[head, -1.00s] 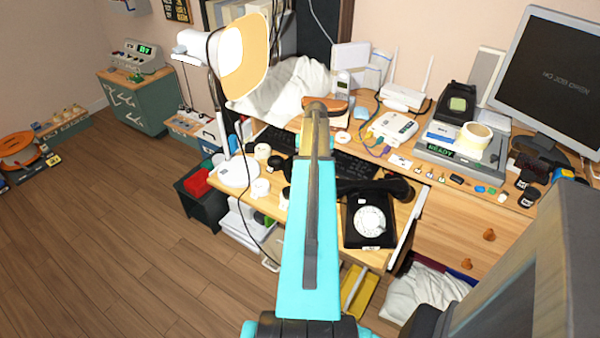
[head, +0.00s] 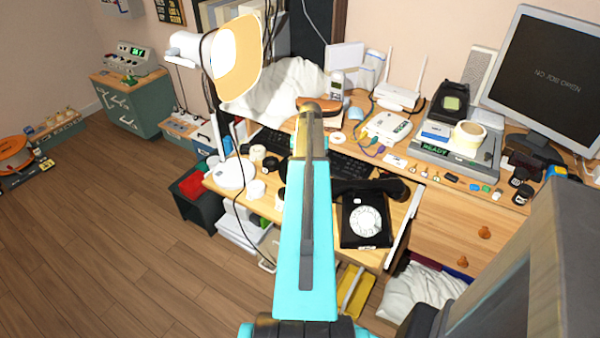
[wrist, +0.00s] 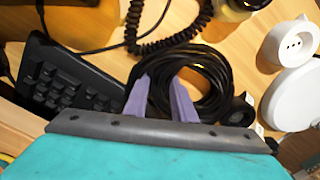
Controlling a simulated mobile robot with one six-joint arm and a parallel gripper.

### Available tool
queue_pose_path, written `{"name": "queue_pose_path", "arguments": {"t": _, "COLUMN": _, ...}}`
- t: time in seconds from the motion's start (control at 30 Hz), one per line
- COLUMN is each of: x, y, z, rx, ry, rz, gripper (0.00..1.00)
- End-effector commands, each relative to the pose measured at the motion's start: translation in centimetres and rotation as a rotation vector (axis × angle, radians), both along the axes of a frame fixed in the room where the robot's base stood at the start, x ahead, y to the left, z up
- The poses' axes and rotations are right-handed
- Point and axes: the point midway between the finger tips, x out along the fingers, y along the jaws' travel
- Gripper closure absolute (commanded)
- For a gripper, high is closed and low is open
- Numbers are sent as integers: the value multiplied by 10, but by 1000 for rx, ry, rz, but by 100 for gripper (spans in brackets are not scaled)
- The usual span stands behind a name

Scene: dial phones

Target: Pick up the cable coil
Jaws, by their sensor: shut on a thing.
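The cable coil (wrist: 208,72) is a round bundle of black cable in the wrist view, lying over the wooden desk top (wrist: 108,35). My gripper (wrist: 161,86) has two purple fingers at the coil's near left side, shut on a part of its strands. Whether the coil touches the desk or is lifted cannot be told. In the head view my arm hides the coil and my gripper.
A black keyboard (wrist: 62,82) lies left of the coil, a curly black cord (wrist: 180,38) beyond it. A white round lamp base (wrist: 296,98) is at the right. In the head view a black dial phone (head: 364,222) stands right of my arm.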

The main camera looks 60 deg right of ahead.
Motion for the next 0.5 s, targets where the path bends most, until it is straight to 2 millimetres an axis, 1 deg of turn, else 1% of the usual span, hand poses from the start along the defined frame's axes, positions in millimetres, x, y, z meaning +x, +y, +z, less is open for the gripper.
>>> {"name": "queue_pose_path", "arguments": {"t": 0.27, "x": 0, "y": 0, "z": 8, "rx": -1, "ry": 0, "rz": 0, "gripper": 100}}
{"name": "queue_pose_path", "arguments": {"t": 0.37, "x": 1, "y": 0, "z": 16, "rx": -3, "ry": -1, "rz": 0, "gripper": 100}}
{"name": "queue_pose_path", "arguments": {"t": 0.5, "x": 1, "y": 0, "z": 33, "rx": -3, "ry": -1, "rz": 1, "gripper": 100}}
